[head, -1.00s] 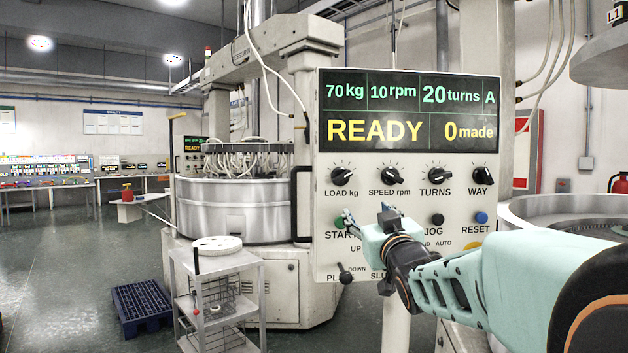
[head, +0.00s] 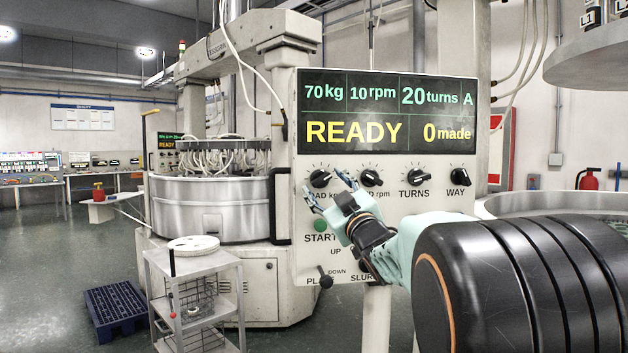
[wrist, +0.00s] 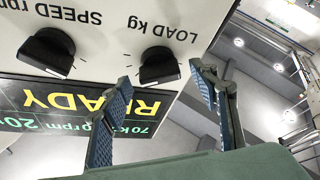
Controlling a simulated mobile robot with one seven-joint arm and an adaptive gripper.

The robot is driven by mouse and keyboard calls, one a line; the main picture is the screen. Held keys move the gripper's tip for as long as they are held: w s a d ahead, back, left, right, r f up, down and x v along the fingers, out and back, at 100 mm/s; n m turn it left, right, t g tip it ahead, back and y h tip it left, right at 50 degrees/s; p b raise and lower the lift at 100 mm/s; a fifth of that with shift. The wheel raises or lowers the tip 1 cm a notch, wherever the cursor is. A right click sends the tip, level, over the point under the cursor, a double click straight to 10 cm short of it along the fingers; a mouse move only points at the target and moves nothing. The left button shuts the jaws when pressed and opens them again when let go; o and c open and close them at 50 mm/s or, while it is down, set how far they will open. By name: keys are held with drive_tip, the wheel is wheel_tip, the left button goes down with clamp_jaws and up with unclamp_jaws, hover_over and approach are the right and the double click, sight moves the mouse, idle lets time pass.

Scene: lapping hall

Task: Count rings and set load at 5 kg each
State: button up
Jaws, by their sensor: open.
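The control panel (head: 390,270) faces me with a display (head: 388,112) reading 70 kg, 10 rpm, 20 turns A, READY and 0 made. The black LOAD kg knob (head: 320,178) is at the left of the knob row; it also shows in the wrist view (wrist: 158,66). My gripper (head: 328,188) is open and empty just in front of this knob, partly covering its label. In the wrist view the knob appears between my fingertips (wrist: 160,80), a little beyond them; no contact shows. I cannot make out any rings.
The SPEED knob (head: 370,176) is close to the right of my fingers, then TURNS (head: 418,174) and WAY (head: 459,174). START (head: 320,225) is below. A lapping machine (head: 210,208) and a small cart (head: 190,258) stand left. A blue pallet (head: 115,308) lies on the floor.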

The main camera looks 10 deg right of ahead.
drive_tip(key=shift+w+a+r, duration=0.1)
drive_tip(key=shift+w+r, duration=0.15)
drive_tip(key=shift+w, duration=0.35)
drive_tip(key=shift+c, duration=0.6)
drive_tip(key=c, duration=1)
drive_tip(key=shift+c, duration=0.2)
